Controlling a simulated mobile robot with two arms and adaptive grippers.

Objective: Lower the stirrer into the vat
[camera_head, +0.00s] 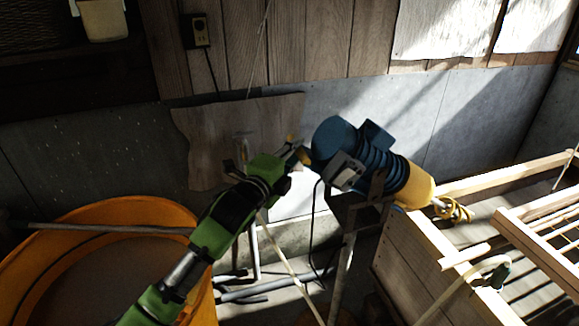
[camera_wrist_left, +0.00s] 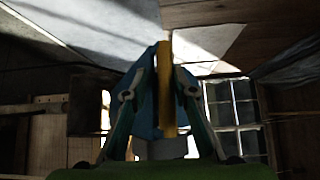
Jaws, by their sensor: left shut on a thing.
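A blue motor unit with a ribbed body and a yellow end (camera_head: 385,170), which looks like the stirrer, sits tilted on a dark metal stand right of centre. My left gripper (camera_head: 300,155) reaches its upper left side. In the left wrist view a yellow bar (camera_wrist_left: 166,90) stands between the fingers of the left gripper (camera_wrist_left: 163,105), with blue casing (camera_wrist_left: 143,95) behind it. The gripper is shut on that yellow bar. The orange vat (camera_head: 135,205) stands at the lower left, partly behind my left arm. The stirrer is right of the vat, apart from it. My right gripper is not in view.
A thin rod (camera_head: 110,228) lies across the vat. A wooden crate (camera_head: 420,262) and slatted frames (camera_head: 540,235) fill the right. A wooden board (camera_head: 215,130) leans on the wall behind my arm. Dark pipes (camera_head: 265,292) lie on the floor between vat and crate.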

